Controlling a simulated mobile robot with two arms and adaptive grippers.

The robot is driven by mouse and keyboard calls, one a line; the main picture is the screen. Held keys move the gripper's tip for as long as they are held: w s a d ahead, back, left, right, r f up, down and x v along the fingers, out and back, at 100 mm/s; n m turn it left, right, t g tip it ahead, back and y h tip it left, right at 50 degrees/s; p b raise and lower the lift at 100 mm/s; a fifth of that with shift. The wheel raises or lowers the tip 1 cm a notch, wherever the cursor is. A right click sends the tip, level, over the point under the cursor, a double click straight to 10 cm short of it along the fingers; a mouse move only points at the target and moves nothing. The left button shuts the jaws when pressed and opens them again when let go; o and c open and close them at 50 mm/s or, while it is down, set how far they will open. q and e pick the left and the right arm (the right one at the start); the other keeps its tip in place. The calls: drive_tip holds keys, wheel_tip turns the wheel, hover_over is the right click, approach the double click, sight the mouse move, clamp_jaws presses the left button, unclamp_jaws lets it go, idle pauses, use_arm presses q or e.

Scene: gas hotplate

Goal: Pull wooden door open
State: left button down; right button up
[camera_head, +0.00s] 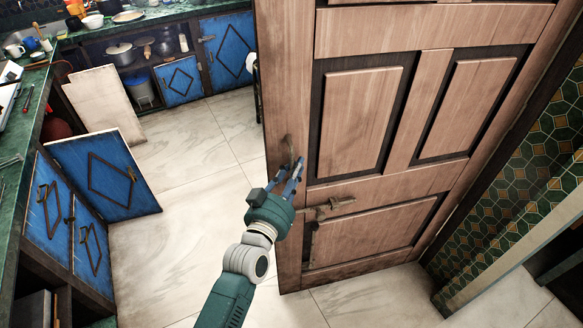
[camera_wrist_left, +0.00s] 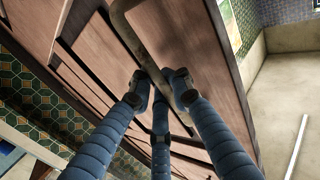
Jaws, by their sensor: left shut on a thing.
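The brown panelled wooden door (camera_head: 355,120) stands ajar, with its free edge on the left and bare floor showing past it. A weathered metal pull handle (camera_head: 288,146) is mounted near that edge, and a metal lever or latch (camera_head: 335,205) sits lower on the door. My left gripper (camera_head: 290,174) is at the door's edge, its blue fingers at the pull handle. In the left wrist view the fingers (camera_wrist_left: 160,84) are shut on the metal handle (camera_wrist_left: 130,35), close to the door face (camera_wrist_left: 185,30). The exact contact is partly hidden. My right gripper is not in view.
Pale tiled floor (camera_head: 185,215) is free left of the door. Blue cabinets line the left and back, and one blue cabinet door (camera_head: 105,175) swings out into the room. A green-patterned tiled wall (camera_head: 515,190) is at the right.

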use_arm(q)
drive_tip(key=shift+w+a+r, duration=0.1)
drive_tip(key=shift+w+a, duration=0.05)
drive_tip(key=shift+w, duration=0.05)
drive_tip(key=c, duration=1.7)
unclamp_jaws()
drive_tip(key=shift+s+a, duration=0.1)
drive_tip(key=shift+s, duration=0.2)
drive_tip(key=v, duration=1.1)
drive_tip(key=shift+s+a, duration=0.15)
drive_tip(key=shift+s, duration=0.2)
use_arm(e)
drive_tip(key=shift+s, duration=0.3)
